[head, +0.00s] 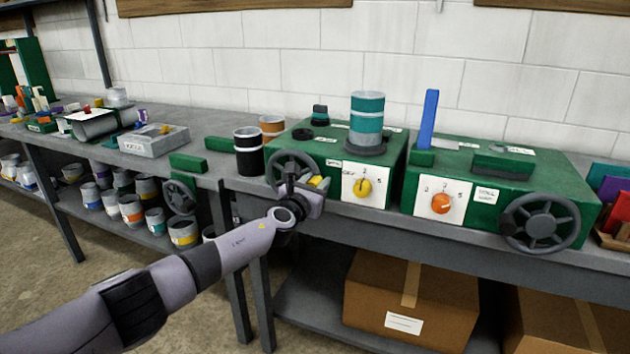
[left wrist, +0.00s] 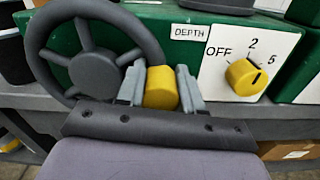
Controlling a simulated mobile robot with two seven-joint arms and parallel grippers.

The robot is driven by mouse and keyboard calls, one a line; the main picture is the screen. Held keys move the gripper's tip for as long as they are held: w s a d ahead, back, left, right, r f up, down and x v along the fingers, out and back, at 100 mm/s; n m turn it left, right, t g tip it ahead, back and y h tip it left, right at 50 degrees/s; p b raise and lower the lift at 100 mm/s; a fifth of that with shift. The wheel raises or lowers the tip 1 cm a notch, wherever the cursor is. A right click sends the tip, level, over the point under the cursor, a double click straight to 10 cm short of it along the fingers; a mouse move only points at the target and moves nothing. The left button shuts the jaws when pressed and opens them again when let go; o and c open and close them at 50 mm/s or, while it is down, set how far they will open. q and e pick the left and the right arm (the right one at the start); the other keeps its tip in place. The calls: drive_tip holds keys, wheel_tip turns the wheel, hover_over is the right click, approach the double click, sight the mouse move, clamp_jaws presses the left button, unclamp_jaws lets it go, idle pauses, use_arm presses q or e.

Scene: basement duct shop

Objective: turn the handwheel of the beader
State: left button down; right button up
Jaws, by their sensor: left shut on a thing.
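A green machine (head: 325,150) stands on the bench, with a banded green and grey cylinder on top. A grey spoked handwheel (head: 284,167) is on its front left, and the wheel also fills the upper left of the left wrist view (left wrist: 84,68). My left gripper (head: 314,190) is at the wheel's right rim. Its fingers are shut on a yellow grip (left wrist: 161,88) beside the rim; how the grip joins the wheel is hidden. A DEPTH label (left wrist: 190,32) and a white dial plate with a yellow knob (left wrist: 246,77) are right of the wheel. My right gripper is out of view.
A second green machine (head: 465,180) with an orange knob and a larger handwheel (head: 541,223) stands to the right. A black can (head: 249,155) is close left of the first wheel. Boxes (head: 410,300) sit on the shelf below. The floor at left is clear.

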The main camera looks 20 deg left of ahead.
use_arm(q)
drive_tip(key=shift+f, duration=0.2)
idle(0.4)
drive_tip(key=c, duration=1)
unclamp_jaws()
drive_tip(key=shift+d, duration=0.1)
drive_tip(key=shift+s+r+p, duration=0.1)
drive_tip(key=shift+s+p, duration=0.3)
drive_tip(key=shift+p, duration=0.1)
drive_tip(key=shift+s+a+p, duration=0.15)
drive_tip(key=shift+s+p, duration=0.6)
drive_tip(key=shift+s, duration=0.85)
drive_tip(key=shift+s+a+p, duration=0.15)
drive_tip(key=shift+s+p, duration=0.6)
drive_tip(key=shift+s, duration=0.8)
